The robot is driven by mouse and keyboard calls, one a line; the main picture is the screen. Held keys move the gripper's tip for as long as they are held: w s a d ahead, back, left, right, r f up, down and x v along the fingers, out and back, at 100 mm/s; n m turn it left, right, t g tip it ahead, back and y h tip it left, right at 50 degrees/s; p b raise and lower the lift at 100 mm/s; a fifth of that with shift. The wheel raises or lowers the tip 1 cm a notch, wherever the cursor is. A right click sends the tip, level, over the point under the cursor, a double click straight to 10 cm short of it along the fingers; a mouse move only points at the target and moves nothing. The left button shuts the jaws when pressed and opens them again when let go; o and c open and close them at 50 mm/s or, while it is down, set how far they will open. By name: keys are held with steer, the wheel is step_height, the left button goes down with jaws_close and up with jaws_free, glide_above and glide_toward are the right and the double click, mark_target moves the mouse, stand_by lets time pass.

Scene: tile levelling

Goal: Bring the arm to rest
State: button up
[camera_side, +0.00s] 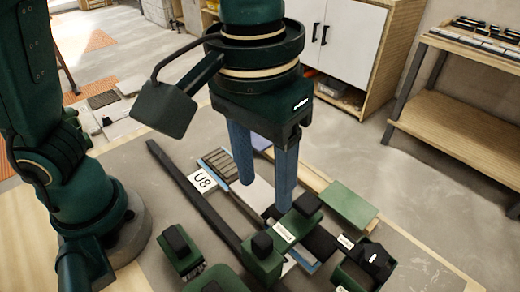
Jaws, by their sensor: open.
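My gripper (264,196) is in the middle of the view, pointing down, with its two blue fingers apart and nothing between them. Its fingertips are over the work area, near a green block with a black knob and a white label (293,226). I cannot tell whether the right finger touches that block or only passes in front of it. The fingers hide part of the pale strip behind them.
A long dark bar (190,190) and a card marked "U8" (202,180) lie left of the gripper. Several green black-knobbed tools stand in front, including one at the left (180,250). A green plate (348,205) lies at right. A white cabinet (335,40) and wooden shelf (465,110) stand behind.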

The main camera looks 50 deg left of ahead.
steer(key=s+a+f+m+t, duration=0.1)
steer(key=a+t, duration=0.4)
steer(key=a, duration=1.2)
steer(key=shift+s+f, duration=0.4)
